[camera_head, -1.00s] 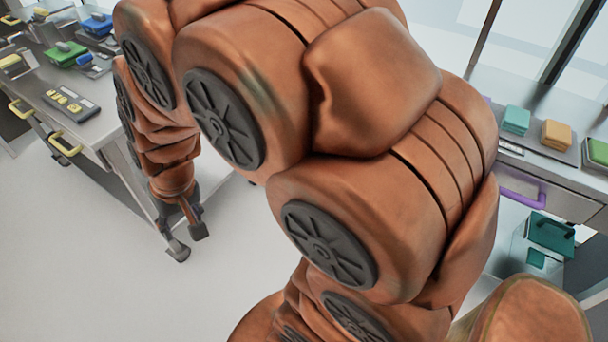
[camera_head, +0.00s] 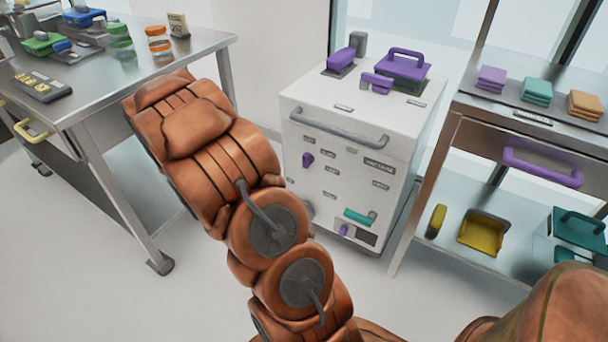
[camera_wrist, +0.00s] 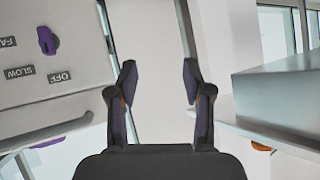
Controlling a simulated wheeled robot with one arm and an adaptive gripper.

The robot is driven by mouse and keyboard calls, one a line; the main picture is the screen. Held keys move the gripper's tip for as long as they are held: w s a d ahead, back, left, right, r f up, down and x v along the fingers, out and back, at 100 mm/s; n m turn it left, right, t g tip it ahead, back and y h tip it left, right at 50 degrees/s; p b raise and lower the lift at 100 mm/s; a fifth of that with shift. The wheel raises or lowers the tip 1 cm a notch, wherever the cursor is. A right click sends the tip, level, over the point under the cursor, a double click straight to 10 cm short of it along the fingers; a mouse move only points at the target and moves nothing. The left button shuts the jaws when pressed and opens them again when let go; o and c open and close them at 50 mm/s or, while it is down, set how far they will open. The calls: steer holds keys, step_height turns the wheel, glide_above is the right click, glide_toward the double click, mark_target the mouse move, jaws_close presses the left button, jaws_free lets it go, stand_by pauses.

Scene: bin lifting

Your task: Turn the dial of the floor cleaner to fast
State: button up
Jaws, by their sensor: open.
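The floor cleaner appears to be the white boxy machine (camera_head: 350,120) in the middle of the head view. Its purple dial (camera_head: 307,159) is on the left of its front face, with small labels to its right. In the wrist view the dial (camera_wrist: 47,40) is at upper left, beside the labels SLOW, OFF and a cut-off one starting "FA". I cannot tell which label it points to. My gripper (camera_wrist: 158,82) is open and empty in the wrist view, to the right of the dial and apart from it. My arm hides the gripper in the head view.
A steel table (camera_head: 110,70) with several items stands at left. A shelf unit (camera_head: 450,130) with folded cloths and a purple handle stands close at the machine's right. Purple items sit on the machine's top. A grey bar handle (camera_head: 335,130) crosses its upper front.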

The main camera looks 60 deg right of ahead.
steer(key=s+d+f+m+g+h+b, duration=0.2)
steer(key=s+d+f+h+b, duration=0.25)
steer(key=d+f, duration=0.45)
steer(key=m+g+h+b, duration=0.2)
steer(key=g+h+b, duration=0.2)
glide_toward(304, 164)
steer(key=d, duration=0.2)
steer(key=shift+w+d+r+b, duration=0.1)
steer(key=shift+d+b, duration=0.85)
steer(key=shift+d, duration=2.9)
steer(key=shift+c, duration=0.4)
jaws_close()
